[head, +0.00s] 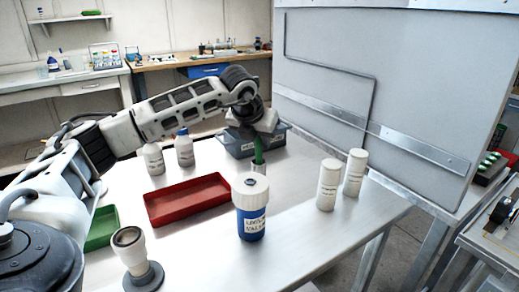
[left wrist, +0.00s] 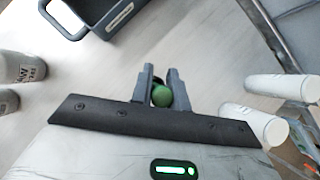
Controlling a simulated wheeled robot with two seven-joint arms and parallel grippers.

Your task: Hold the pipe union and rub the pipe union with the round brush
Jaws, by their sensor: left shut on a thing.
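My left gripper (head: 259,138) points down over the middle of the table and is shut on the green handle (head: 258,156) of what looks like the round brush. The handle is upright, with a grey part below it, partly hidden behind a blue jar. In the left wrist view my gripper (left wrist: 159,88) has the round green end (left wrist: 162,97) between its fingers. A pale cylinder with a metal ring on top, perhaps the pipe union (head: 130,243), stands upright on a grey round base at the front left, apart from the gripper. My right gripper is not in view.
A blue jar with white lid (head: 251,222) stands just in front of the held handle. A red tray (head: 187,200) lies left, a grey-blue bin (head: 238,148) behind. White bottles stand right (head: 328,185) and back left (head: 153,158). The front right table is clear.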

